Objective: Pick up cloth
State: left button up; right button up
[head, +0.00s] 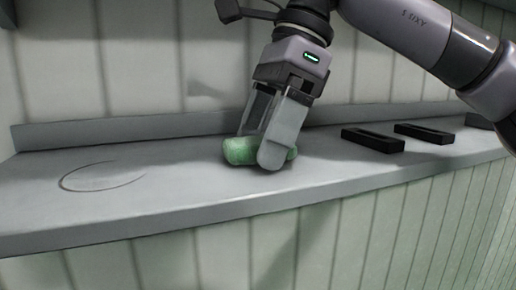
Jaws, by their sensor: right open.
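A green cloth (240,151) lies bunched up on the grey shelf (185,178), near its middle. My right gripper (260,152) points down at it from above, its fingertips at the cloth's level. The jaws are open, and the near finger stands in front of the cloth and hides its middle. A small green end shows to the right of that finger. I cannot tell whether the fingers touch the cloth. My left gripper is not in view.
Two black slotted blocks, one nearer (372,140) and one farther (424,133), lie on the shelf to the right. A thin ring mark (64,184) is on the left part. A low raised lip and panelled wall (140,60) stand behind. The shelf's left part is clear.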

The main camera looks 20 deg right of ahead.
aim_at(248, 139)
jog(key=c, duration=1.1)
jog(key=shift+r, duration=0.15)
jog(key=shift+r, duration=1.55)
jog(key=d, duration=0.8)
jog(key=shift+s+b, duration=0.1)
jog(key=shift+b, duration=0.2)
jog(key=d+p, duration=0.1)
jog(key=d, duration=0.2)
jog(key=d+p, duration=0.1)
jog(key=d, duration=0.4)
jog(key=shift+s+d+r+p, duration=0.25)
jog(key=shift+d+p, duration=0.1)
jog(key=shift+p, duration=0.05)
jog(key=shift+d+f, duration=0.15)
jog(key=shift+d, duration=0.5)
